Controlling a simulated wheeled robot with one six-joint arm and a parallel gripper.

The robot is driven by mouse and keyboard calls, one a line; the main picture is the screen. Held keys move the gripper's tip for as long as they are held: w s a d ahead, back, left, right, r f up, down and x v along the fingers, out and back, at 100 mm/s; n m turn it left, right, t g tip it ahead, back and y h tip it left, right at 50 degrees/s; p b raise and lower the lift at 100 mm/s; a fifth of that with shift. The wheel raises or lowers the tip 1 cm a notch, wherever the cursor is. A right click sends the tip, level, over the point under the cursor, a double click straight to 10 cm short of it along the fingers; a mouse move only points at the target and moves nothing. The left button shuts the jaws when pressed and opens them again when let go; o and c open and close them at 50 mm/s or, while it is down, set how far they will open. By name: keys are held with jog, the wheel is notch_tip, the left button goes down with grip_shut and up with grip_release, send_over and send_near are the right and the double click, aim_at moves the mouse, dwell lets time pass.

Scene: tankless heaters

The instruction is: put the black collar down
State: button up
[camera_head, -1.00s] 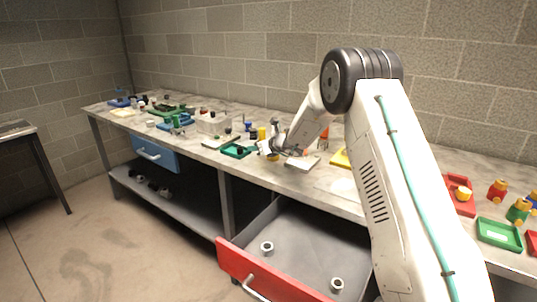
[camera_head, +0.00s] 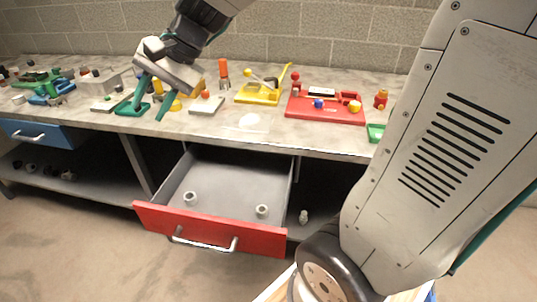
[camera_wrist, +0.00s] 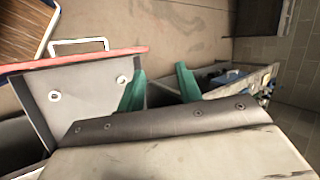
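I cannot pick out the black collar with certainty. Small dark pieces stand among the parts at the left of the bench, too small to name. The wrist view shows my gripper (camera_wrist: 160,82) with nothing between the fingers.
An open red-fronted drawer (camera_head: 210,229) holds two pale ring-like fittings, one of them at left (camera_head: 190,198). A yellow tray (camera_head: 257,94) and a red tray (camera_head: 326,108) stand on the bench (camera_head: 290,133). A blue drawer (camera_head: 30,132) is at left.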

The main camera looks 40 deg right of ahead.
jog(key=s+d+f+n+h, duration=0.1)
jog(key=s+d+n+h, duration=0.1)
jog(key=s, duration=0.5)
jog(key=s+d+f+n+g+h, duration=0.1)
jog(key=s+d+f+n+h, duration=0.1)
jog(key=s, duration=0.6)
jog(key=s+d+f+n+g+h, duration=0.1)
jog(key=s+d+f+n+h, duration=0.1)
jog(key=s+d+n, duration=0.2)
jog(key=s+d, duration=0.1)
jog(key=s, duration=0.2)
jog(key=shift+s+d+h, duration=0.15)
jog(key=shift+s+h, duration=0.25)
